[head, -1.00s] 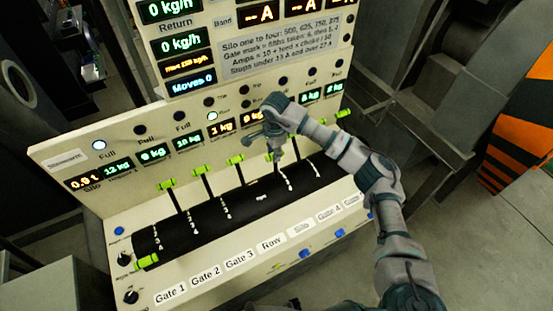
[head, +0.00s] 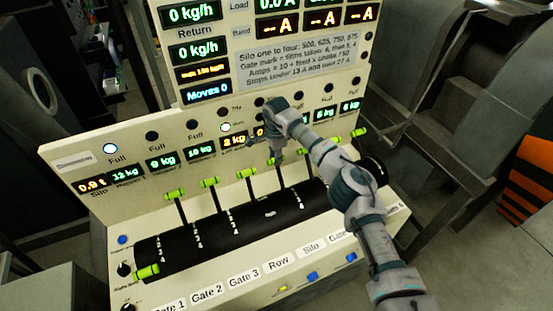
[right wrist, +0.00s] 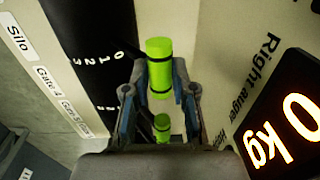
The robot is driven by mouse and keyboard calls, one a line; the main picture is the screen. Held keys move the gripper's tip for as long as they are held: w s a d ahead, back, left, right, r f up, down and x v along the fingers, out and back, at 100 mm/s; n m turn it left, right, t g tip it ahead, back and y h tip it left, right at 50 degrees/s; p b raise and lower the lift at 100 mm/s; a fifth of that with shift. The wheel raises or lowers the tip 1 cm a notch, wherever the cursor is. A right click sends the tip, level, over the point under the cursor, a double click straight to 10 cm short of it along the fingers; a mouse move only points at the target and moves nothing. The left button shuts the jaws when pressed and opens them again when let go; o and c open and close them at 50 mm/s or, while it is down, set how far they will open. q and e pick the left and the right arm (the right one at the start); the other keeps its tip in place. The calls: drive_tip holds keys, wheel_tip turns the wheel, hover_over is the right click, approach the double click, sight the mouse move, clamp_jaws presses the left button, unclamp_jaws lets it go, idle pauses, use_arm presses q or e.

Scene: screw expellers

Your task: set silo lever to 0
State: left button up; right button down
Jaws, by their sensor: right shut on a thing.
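The silo lever has a bright green grip (right wrist: 159,68). In the right wrist view this grip lies between the fingers, close to the 0 end of a 0-1-2-3 scale (right wrist: 97,80). My right gripper (head: 272,152) is shut on it. In the head view the gripper and hand hide most of the grip, so its exact mark is hard to read. The Silo label (head: 311,248) is on the sloping front panel. My left gripper is not in view.
Green-tipped levers for Gate 1 (head: 175,196), Gate 2 (head: 209,183) and Gate 3 (head: 246,173) stand to the left. More green grips (head: 335,140) stand close on the right. A black drum (head: 240,222) runs below them. Displays and lamps fill the upright panel.

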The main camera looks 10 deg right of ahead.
drive_tip(key=shift+w+d+f, duration=0.1)
drive_tip(key=shift+w, duration=0.05)
drive_tip(key=c, duration=1)
unclamp_jaws()
drive_tip(key=shift+w+f, duration=0.1)
drive_tip(key=shift+o, duration=0.2)
drive_tip(key=shift+w+f, duration=0.2)
drive_tip(key=shift+w, duration=0.05)
drive_tip(key=shift+w+f, duration=0.1)
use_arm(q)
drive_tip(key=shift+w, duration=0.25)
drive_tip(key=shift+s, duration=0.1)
